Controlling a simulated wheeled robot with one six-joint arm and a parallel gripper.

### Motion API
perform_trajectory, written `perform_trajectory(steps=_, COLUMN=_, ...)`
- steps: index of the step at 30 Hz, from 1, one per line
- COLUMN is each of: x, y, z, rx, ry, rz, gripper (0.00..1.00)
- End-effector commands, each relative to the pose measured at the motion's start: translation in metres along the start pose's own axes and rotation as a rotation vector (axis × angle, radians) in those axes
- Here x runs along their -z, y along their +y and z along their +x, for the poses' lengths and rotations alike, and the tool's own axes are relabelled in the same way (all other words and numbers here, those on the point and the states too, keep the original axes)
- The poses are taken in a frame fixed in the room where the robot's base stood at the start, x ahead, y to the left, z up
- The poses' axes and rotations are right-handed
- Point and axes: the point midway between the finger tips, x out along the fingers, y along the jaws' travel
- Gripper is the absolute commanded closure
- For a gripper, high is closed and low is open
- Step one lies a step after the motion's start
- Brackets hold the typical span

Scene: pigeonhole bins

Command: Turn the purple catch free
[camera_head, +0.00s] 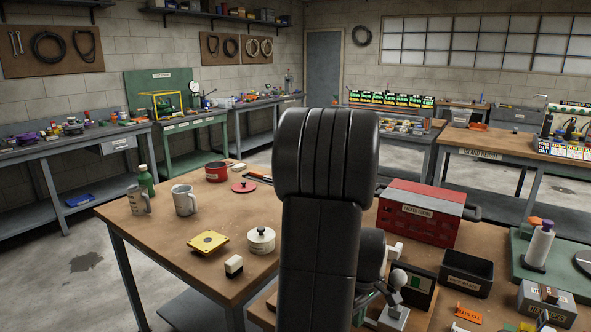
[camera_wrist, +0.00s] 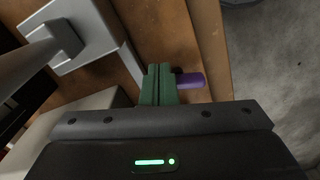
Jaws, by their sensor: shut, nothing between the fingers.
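The purple catch (camera_wrist: 190,80) shows in the wrist view as a short rounded purple piece. It sticks out to the right from beside or behind my green fingertips, and its left end is hidden. My gripper (camera_wrist: 158,82) is shut, its two green fingers together with nothing between them. The fingers overlap the catch in the picture; I cannot tell whether they touch it. In the head view my dark arm blocks the middle of the bench, and I cannot make out the catch there.
In the wrist view a pale grey block with a rod (camera_wrist: 62,38) stands at upper left, close to the fingers. In the head view a red case (camera_head: 418,218), a black bin (camera_head: 466,272) and a grey box (camera_head: 546,303) crowd the right. Mugs (camera_head: 184,200) and a lidded pot (camera_head: 261,241) stand left.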

Motion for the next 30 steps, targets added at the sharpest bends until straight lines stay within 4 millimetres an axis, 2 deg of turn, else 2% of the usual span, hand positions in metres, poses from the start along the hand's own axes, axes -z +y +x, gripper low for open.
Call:
perform_trajectory(steps=10, x=-0.005, y=-0.004, z=-0.005, rx=-0.001, ry=0.000, rz=0.000, gripper=1.00)
perform_trajectory(steps=24, x=-0.005, y=-0.004, z=-0.059, rx=-0.001, ry=0.000, rz=0.000, gripper=1.00)
perform_trajectory(steps=30, x=-0.005, y=-0.004, z=-0.060, rx=0.000, ry=0.000, rz=0.000, gripper=1.00)
